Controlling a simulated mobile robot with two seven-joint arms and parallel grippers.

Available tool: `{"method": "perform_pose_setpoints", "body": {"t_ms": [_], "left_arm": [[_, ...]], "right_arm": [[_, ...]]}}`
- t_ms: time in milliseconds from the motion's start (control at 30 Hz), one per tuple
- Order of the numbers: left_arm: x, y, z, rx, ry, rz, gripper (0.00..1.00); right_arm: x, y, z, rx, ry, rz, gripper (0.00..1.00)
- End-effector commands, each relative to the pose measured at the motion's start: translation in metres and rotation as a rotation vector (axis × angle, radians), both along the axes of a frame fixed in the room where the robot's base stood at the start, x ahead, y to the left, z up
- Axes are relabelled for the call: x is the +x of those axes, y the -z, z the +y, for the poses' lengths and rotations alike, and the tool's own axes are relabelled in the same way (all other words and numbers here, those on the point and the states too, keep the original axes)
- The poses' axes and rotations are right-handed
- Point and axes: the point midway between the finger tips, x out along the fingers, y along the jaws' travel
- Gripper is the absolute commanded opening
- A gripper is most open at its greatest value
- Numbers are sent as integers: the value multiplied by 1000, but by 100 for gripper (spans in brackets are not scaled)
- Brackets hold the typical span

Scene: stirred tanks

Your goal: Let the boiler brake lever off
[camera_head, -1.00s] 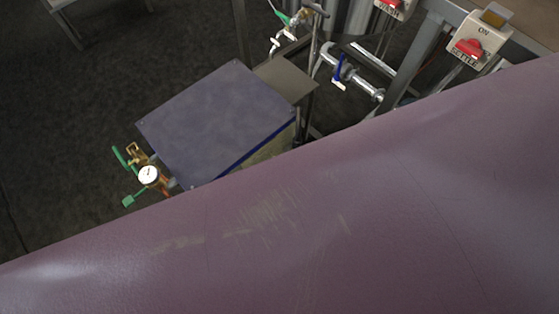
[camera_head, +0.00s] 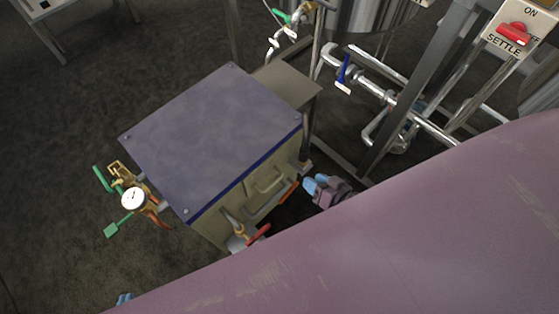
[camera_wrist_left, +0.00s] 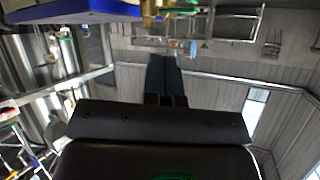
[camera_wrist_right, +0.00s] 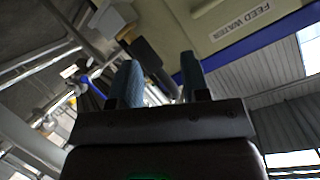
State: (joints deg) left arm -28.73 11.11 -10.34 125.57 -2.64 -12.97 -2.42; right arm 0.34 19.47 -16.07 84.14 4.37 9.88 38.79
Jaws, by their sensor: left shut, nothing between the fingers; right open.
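The boiler (camera_head: 215,140) is a beige box with a blue-grey lid, left of centre in the head view. A red-handled lever (camera_head: 259,234) sticks out low on its front. Another red bar (camera_head: 287,192) shows near the right end of the front. I cannot tell which part is the brake lever. My right gripper (camera_head: 318,186) is open and empty, just right of the boiler front; its fingers show apart in the right wrist view (camera_wrist_right: 158,82). My left gripper (camera_head: 124,298) is shut and empty, mostly hidden at the lower left; its fingers meet in the left wrist view (camera_wrist_left: 165,76).
A pressure gauge (camera_head: 133,198) with green-handled valves projects from the boiler's left side. A blue-handled pipe valve (camera_head: 343,75) and metal frame legs stand to the right. A FEED WATER label (camera_wrist_right: 253,16) is near my right gripper. A purple surface fills the lower right.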

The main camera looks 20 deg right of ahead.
Motion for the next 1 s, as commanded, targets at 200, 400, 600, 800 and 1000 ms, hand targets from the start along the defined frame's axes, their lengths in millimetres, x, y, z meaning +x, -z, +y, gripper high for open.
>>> {"method": "perform_pose_setpoints", "body": {"t_ms": [200, 400, 600, 800, 1000], "left_arm": [[-5, 42, 6, 27, 14, 35, 0], [-6, 62, 10, 27, 4, 50, 0], [-5, 69, 12, 14, -18, 51, 0], [-2, 68, 13, 8, -25, 40, 0], [-2, 68, 14, 2, -30, 27, 0]], "right_arm": [[-15, 132, 5, 265, 0, 125, 42], [-23, 211, 6, 490, 5, 196, 42], [-20, 246, 5, 637, -4, 216, 42], [-11, 252, 5, 686, -12, 211, 42], [6, 256, 16, 688, -12, 209, 42]]}}
